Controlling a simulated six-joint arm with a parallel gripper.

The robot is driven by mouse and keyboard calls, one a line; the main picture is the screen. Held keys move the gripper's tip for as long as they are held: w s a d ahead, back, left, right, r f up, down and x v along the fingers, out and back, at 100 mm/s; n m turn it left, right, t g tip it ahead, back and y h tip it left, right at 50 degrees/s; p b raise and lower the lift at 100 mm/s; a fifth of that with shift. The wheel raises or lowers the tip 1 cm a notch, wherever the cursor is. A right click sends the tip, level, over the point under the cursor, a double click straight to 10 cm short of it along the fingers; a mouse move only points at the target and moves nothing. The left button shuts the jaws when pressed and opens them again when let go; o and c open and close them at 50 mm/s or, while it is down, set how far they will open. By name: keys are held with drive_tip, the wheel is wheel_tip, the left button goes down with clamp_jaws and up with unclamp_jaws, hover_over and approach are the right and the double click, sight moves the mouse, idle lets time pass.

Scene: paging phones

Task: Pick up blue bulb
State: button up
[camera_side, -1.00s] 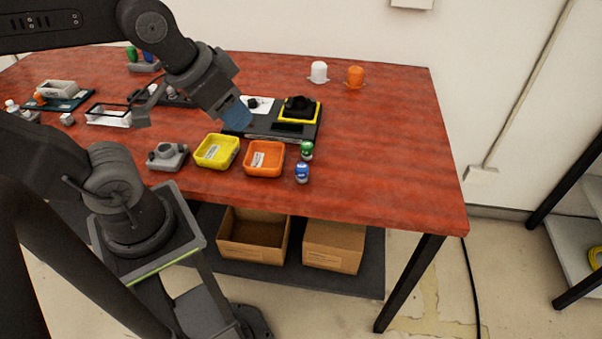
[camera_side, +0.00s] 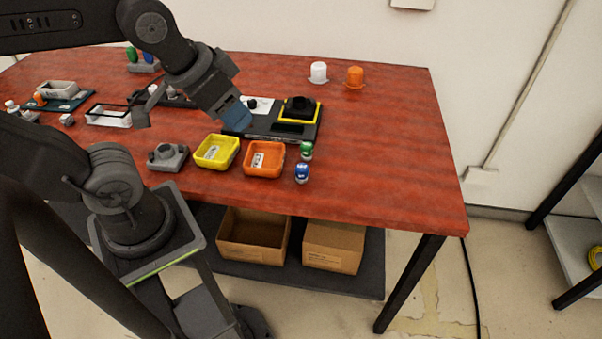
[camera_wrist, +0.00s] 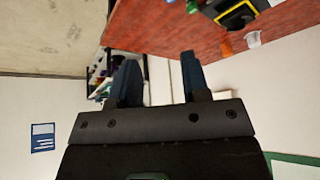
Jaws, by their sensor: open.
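The blue bulb (camera_side: 302,173) stands upright near the front edge of the red table, right of the orange bin. A green bulb (camera_side: 306,150) stands just behind it. My gripper (camera_side: 240,118) is up and to the left of the blue bulb, by the dark tray, well apart from it. In the wrist view my gripper (camera_wrist: 160,80) shows its two blue fingers spread with nothing between them. The blue bulb cannot be made out in the wrist view.
An orange bin (camera_side: 264,172) and a yellow bin (camera_side: 216,165) stand between my base and the blue bulb. Behind is a dark tray (camera_side: 262,126) with a yellow-rimmed fixture (camera_side: 299,109). White (camera_side: 318,72) and orange (camera_side: 355,77) domes stand at the back. The table's right side is clear.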

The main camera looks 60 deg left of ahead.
drive_tip(key=o, duration=0.4)
drive_tip(key=shift+c, duration=0.2)
drive_tip(key=m+g+y, duration=0.5)
drive_tip(key=m+g, duration=0.1)
drive_tip(key=m, duration=1.2)
hover_over(303, 168)
drive_tip(key=d, duration=0.5)
wheel_tip(303, 168, down, 10)
drive_tip(key=shift+h, duration=0.3)
drive_tip(key=x, duration=1.3)
drive_tip(key=shift+w+f, duration=0.25)
drive_tip(key=shift+f, duration=0.05)
